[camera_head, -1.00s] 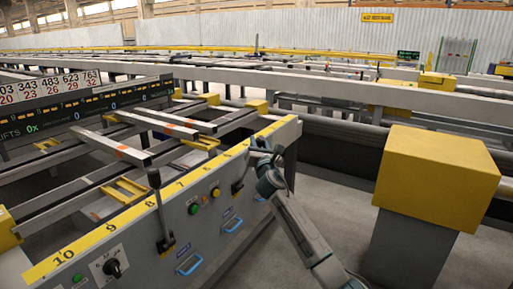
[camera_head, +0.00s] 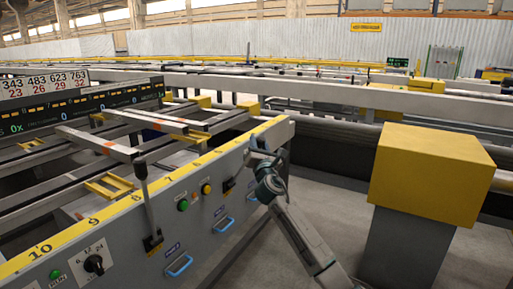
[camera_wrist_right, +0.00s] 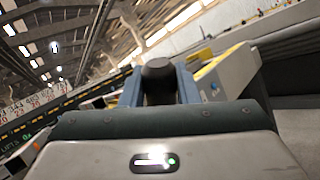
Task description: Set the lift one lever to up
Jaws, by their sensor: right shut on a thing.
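My right gripper (camera_head: 258,152) is at the far end of the grey control panel (camera_head: 190,232). It is shut on the black knob (camera_wrist_right: 158,72) of a lever, which shows between its two blue fingers in the right wrist view. The black base (camera_head: 229,185) of this lever is on the panel face; most of its shaft is hidden by my gripper. A second lever (camera_head: 147,200) with a black knob stands nearly upright nearer to me, untouched. I cannot read which lever is lift one. My left gripper is not in view.
A green button (camera_head: 183,205), a yellow button (camera_head: 206,188) and blue handles (camera_head: 179,265) are on the panel. A rotary switch (camera_head: 94,264) is at the lower left. A yellow-topped box (camera_head: 430,170) stands to the right, with open floor between.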

